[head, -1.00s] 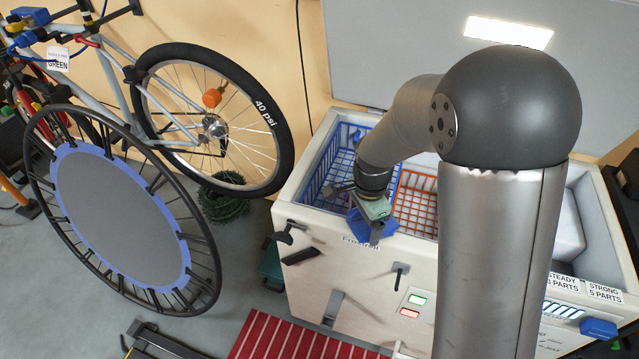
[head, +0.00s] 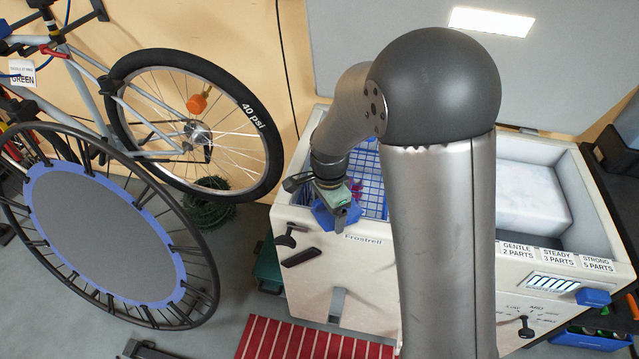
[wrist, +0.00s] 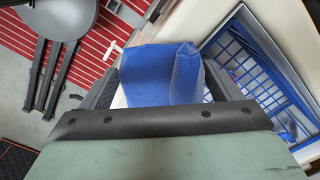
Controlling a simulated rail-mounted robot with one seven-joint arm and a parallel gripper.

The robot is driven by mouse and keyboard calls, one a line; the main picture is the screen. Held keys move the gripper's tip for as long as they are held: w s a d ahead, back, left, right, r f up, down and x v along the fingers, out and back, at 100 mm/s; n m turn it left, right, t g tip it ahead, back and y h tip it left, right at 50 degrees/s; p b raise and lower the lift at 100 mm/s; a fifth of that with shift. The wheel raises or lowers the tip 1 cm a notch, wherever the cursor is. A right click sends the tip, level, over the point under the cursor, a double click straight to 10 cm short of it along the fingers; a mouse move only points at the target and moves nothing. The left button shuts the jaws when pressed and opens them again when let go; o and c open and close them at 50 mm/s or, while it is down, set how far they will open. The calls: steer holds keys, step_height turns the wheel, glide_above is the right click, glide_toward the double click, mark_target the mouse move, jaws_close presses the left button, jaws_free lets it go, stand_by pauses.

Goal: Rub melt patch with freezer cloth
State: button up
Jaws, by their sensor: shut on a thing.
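My gripper (head: 343,208) is shut on a blue cloth (head: 322,216), at the front rim of the white freezer (head: 350,262), near its left corner and just left of the brand label. In the wrist view the cloth (wrist: 160,75) bulges out beyond the dark gripper bar, with the freezer's pale rim beside it. I cannot tell whether the cloth touches the rim. I cannot make out a melt patch; the cloth, gripper and arm hide parts of the rim and interior.
A blue wire basket (head: 371,175) sits inside the open freezer, and a white block (head: 532,197) lies at its right. Black handles (head: 284,238) stick out from the front. A bicycle wheel (head: 196,125) and a round trampoline (head: 100,230) stand left. A red striped mat (head: 300,342) lies in front.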

step_height(320, 180, up, 4)
steer(key=shift+d+f+p, duration=0.1)
steer(key=shift+d+p, duration=0.05)
steer(key=shift+p, duration=0.75)
steer(key=shift+r+p, duration=1.6)
steer(key=shift+r, duration=0.6)
